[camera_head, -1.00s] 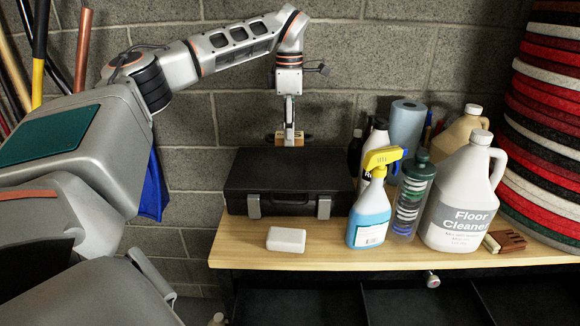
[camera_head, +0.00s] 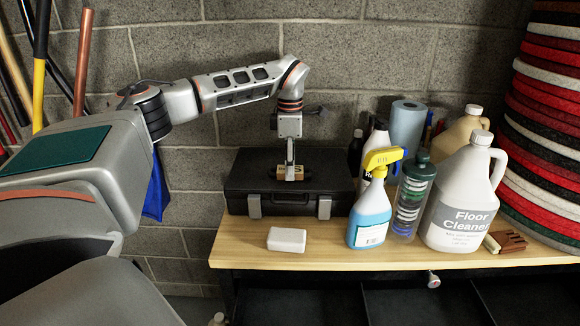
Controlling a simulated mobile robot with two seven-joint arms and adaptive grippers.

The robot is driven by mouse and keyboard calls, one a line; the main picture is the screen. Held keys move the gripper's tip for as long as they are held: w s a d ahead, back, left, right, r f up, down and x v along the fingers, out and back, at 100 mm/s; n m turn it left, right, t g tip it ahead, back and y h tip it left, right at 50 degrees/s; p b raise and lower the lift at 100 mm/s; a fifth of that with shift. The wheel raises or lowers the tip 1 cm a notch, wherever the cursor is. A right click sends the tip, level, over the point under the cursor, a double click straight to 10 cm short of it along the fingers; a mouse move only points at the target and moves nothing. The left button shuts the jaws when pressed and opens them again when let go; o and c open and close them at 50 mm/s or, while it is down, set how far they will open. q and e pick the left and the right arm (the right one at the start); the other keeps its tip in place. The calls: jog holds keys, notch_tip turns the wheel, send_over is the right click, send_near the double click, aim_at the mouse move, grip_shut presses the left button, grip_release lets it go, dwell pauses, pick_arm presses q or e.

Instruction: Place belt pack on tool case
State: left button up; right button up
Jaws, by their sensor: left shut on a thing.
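The tool case (camera_head: 245,183) is a closed black box with two grey latches and a handle on its front. It stands on the wooden bench top. My left gripper (camera_head: 290,169) points straight down over the middle of the case's lid. It is shut on a small tan and dark thing, which looks like the belt pack (camera_head: 292,175). The belt pack is at or just above the lid; I cannot tell whether it touches. The gripper fingers hide part of it. My right gripper is not in view.
A white block (camera_head: 287,240) lies on the bench (camera_head: 330,255) in front of the case. A blue spray bottle (camera_head: 371,215), a floor cleaner jug (camera_head: 456,200) and other bottles crowd the case's right side. Stacked pads (camera_head: 550,120) rise at far right.

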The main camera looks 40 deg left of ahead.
pick_arm(q)
jog(key=o, duration=1.1)
jog(key=shift+f, duration=0.15)
notch_tip(320, 180, up, 12)
jog(key=shift+r, duration=0.2)
